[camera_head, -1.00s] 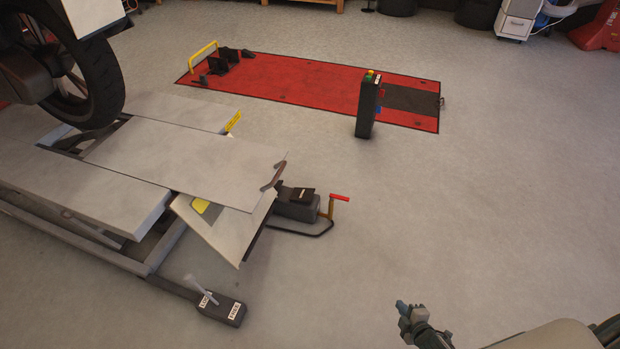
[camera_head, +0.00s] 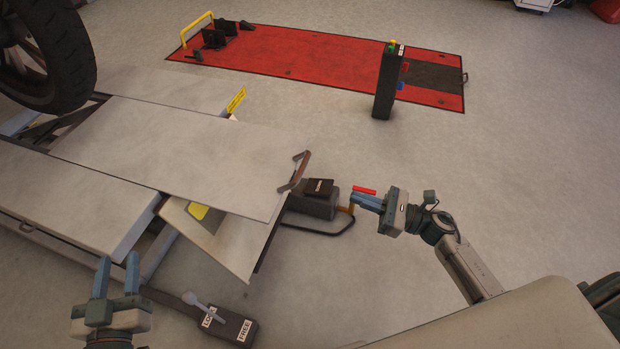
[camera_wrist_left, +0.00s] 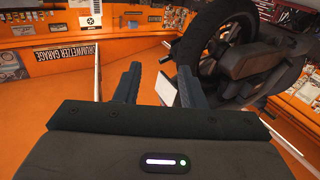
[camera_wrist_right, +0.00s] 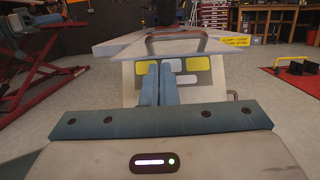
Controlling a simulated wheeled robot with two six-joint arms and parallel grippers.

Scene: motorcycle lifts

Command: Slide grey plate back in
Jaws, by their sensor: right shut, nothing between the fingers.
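The grey plate (camera_head: 185,150) lies on the motorcycle lift, its near right end sticking out past the lift. A brown handle (camera_head: 295,172) is fixed to that end; the handle also shows in the right wrist view (camera_wrist_right: 177,38). My right gripper (camera_head: 368,201) is shut and empty, to the right of the handle and apart from it, by the red-tipped lever (camera_head: 364,190). In the right wrist view its fingers (camera_wrist_right: 158,82) are together, pointing toward the plate's end. My left gripper (camera_head: 117,277) is open and empty at the lift's near side; its spread fingers show in the left wrist view (camera_wrist_left: 158,82).
A sloped ramp flap (camera_head: 225,238) hangs below the plate's end. A lock/free pedal (camera_head: 235,326) lies on the floor near my left gripper. A motorcycle wheel (camera_head: 75,60) stands at upper left. A black post (camera_head: 386,85) stands by the red floor lift (camera_head: 300,62). Floor at right is clear.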

